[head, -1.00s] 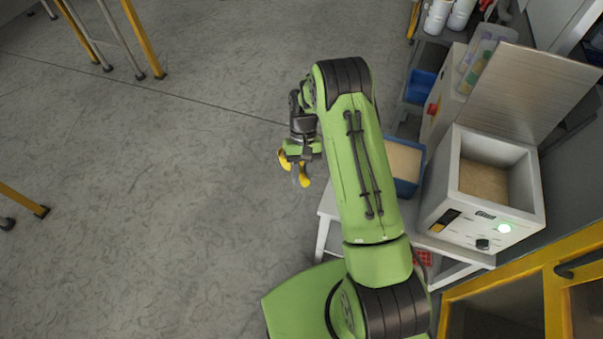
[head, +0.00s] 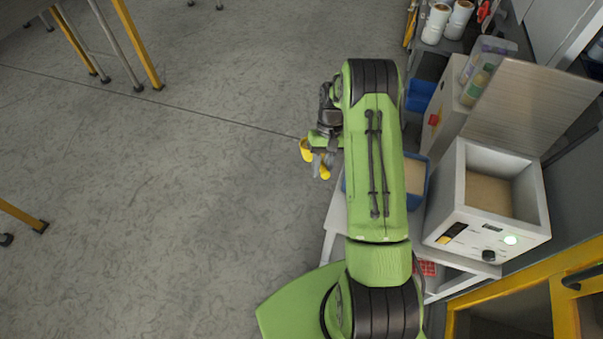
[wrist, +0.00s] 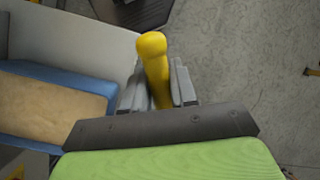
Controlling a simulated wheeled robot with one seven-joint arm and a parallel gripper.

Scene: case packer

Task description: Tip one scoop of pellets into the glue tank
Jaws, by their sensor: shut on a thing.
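The glue tank (head: 468,230) is a white box at the right in the head view, with its metal lid raised and tan material visible inside. A blue bin (head: 427,190) of tan pellets stands left of the tank, partly hidden behind my arm; the bin also shows at the left in the wrist view (wrist: 90,80). My gripper (head: 318,158) is left of the bin, over the floor side of the stand. It is shut on the yellow scoop (head: 306,150), whose handle (wrist: 152,50) stands between the fingers in the wrist view. The inside of the scoop is not visible.
The bin rests on a pale stand (head: 335,215). A box with a red switch (head: 434,119), a tub of bottles (head: 488,65) and white rolls (head: 437,22) stand behind the tank. A yellow-framed cabinet (head: 520,270) is at lower right.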

